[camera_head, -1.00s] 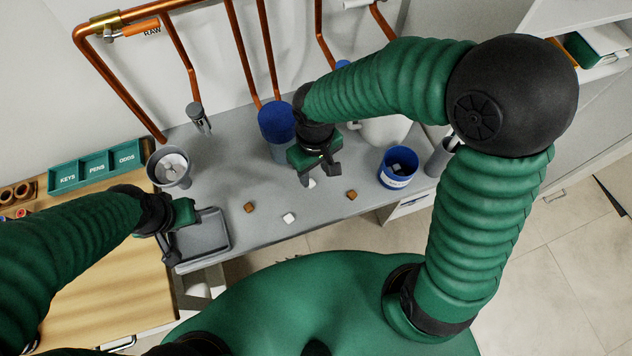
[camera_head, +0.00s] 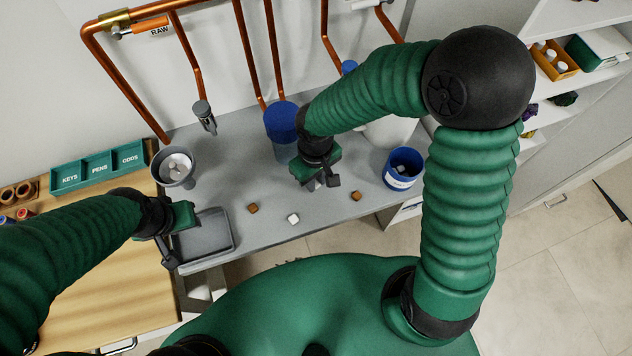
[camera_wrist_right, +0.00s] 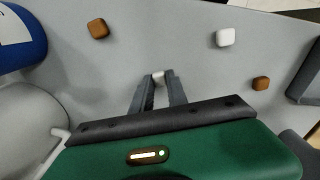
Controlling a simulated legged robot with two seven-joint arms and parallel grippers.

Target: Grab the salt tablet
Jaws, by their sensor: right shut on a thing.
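My right gripper (camera_head: 322,183) is low over the grey bench. Its fingers are shut on a small whitish salt tablet (camera_wrist_right: 158,76), mostly hidden between the tips. I cannot tell whether the tablet still touches the bench. A second white tablet (camera_head: 293,219) lies loose on the bench and also shows in the wrist view (camera_wrist_right: 225,37). Brown cubes lie on either side of it, one to the left (camera_head: 252,209) and one to the right (camera_head: 356,195).
A blue container (camera_head: 403,170) stands to the right of my right gripper. A clear vessel with a blue top (camera_head: 281,122) stands behind it. The bench's front edge is close.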

